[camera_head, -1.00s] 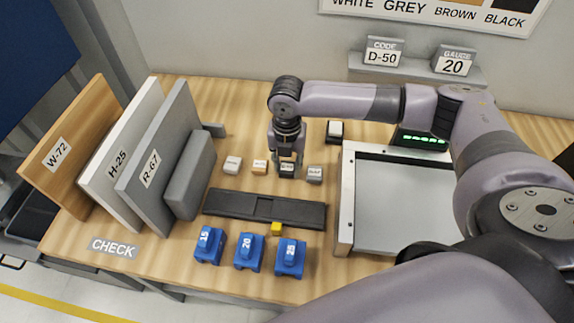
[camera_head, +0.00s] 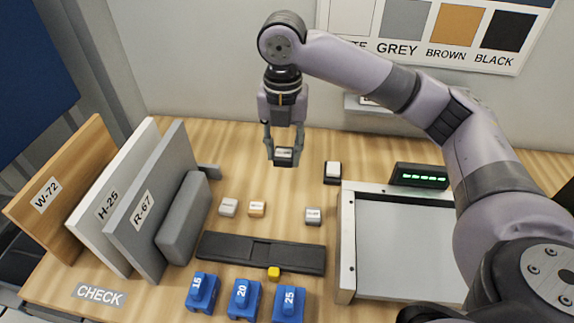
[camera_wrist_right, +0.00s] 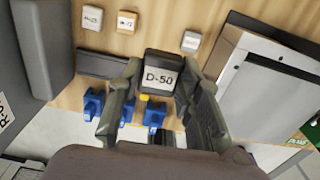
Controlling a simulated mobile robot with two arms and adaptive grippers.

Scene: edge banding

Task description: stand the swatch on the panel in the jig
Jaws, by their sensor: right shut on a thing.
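My right gripper (camera_head: 284,150) is shut on a dark swatch (camera_head: 283,157) and holds it up above the table. In the right wrist view the held swatch (camera_wrist_right: 160,74) reads D-50 and sits between the fingers (camera_wrist_right: 158,105). The jig (camera_head: 347,240) is a pale metal frame at the right. A light grey panel (camera_head: 400,240) lies flat in it, partly hidden by my right arm. No swatch shows on the visible part of the panel. My left gripper is not in view.
Three other swatches, white (camera_head: 228,207), brown (camera_head: 257,209) and grey (camera_head: 313,216), lie behind a black tray (camera_head: 215,244). Blue blocks (camera_head: 241,298) stand in front. Upright boards (camera_head: 145,215) fill the left. A small white-topped dark block (camera_head: 332,172) and a green-lit display (camera_head: 418,175) stand near the jig.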

